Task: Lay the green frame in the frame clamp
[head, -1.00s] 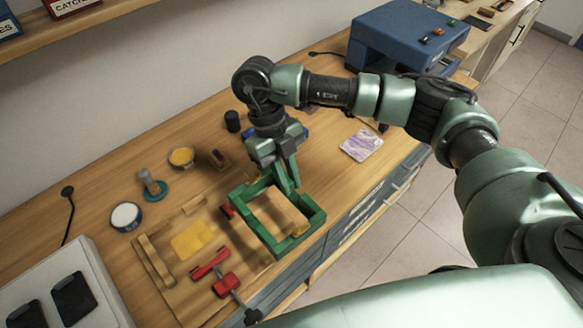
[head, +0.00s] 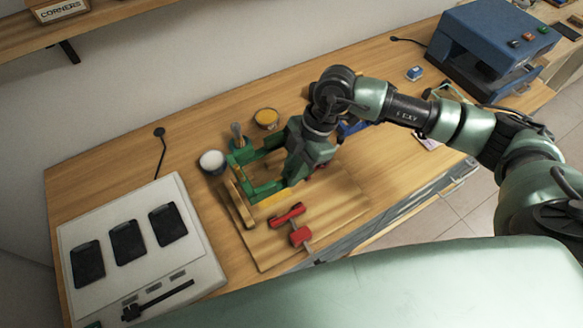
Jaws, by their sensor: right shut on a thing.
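The green frame (head: 242,158) is in my right gripper (head: 290,176), which is shut on its right side. The frame is over the far left part of the frame clamp (head: 335,200), a wooden board with a wooden rail (head: 239,204) at its left, a yellow patch (head: 274,197) and a red toggle clamp (head: 289,215) at the front. The frame looks tilted; whether it touches the board or rail I cannot tell. My gripper and arm hide the frame's right side and part of the board. My left gripper is out of view.
Behind the frame stand a white-topped jar (head: 212,160), a yellow-filled pot (head: 266,118) and a brush (head: 238,132). A pale panel with black pads (head: 205,262) lies at left. A blue machine (head: 485,50) is at back right.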

